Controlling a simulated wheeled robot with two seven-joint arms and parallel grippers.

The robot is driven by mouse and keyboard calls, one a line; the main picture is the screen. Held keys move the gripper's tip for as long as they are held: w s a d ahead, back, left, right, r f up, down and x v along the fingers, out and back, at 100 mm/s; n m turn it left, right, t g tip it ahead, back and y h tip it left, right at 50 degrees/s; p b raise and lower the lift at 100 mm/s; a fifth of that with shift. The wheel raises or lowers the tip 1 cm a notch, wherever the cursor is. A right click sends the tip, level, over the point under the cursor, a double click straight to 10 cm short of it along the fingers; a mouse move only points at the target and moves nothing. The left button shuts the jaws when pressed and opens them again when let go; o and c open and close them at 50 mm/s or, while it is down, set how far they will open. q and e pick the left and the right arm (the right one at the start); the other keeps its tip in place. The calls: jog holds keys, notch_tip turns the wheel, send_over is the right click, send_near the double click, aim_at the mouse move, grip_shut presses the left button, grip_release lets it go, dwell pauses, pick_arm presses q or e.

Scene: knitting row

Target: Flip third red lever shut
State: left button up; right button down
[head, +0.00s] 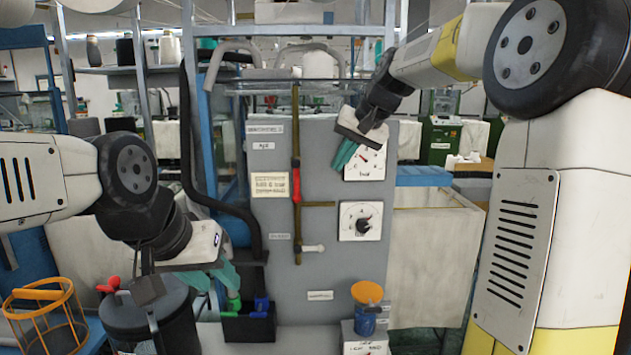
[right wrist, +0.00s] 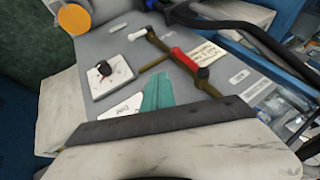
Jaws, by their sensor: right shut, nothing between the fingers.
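A red lever (head: 296,182) lies along the upright brass pipe (head: 297,120) on the grey panel (head: 275,215). The red lever also shows in the right wrist view (right wrist: 184,60), lying in line with its pipe. I see only one red lever on this pipe and cannot tell its number. My right gripper (head: 340,164) is shut and empty, in front of the upper gauge, to the right of the lever and apart from it. Its teal fingertips show in the right wrist view (right wrist: 160,84). My left gripper (head: 225,290) appears open at the lower left, by a dark box.
A gauge (head: 375,163) is partly hidden by my right gripper. A dial with a black knob (head: 361,222) sits below it. A brass side branch and a white-ended handle (head: 313,248) stick out from the pipe. An orange-topped blue piece (head: 366,293) stands low in front.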

aim_at(296, 182)
jog(key=shift+w, duration=0.6)
jog(key=w+a+f, duration=0.1)
jog(key=a+f, duration=0.1)
jog(key=w+a+f, duration=0.2)
jog(key=a+f, duration=0.1)
jog(key=w+a+f, duration=0.2)
jog(key=f, duration=0.1)
jog(key=shift+w+a, duration=0.2)
jog(key=shift+a, duration=0.2)
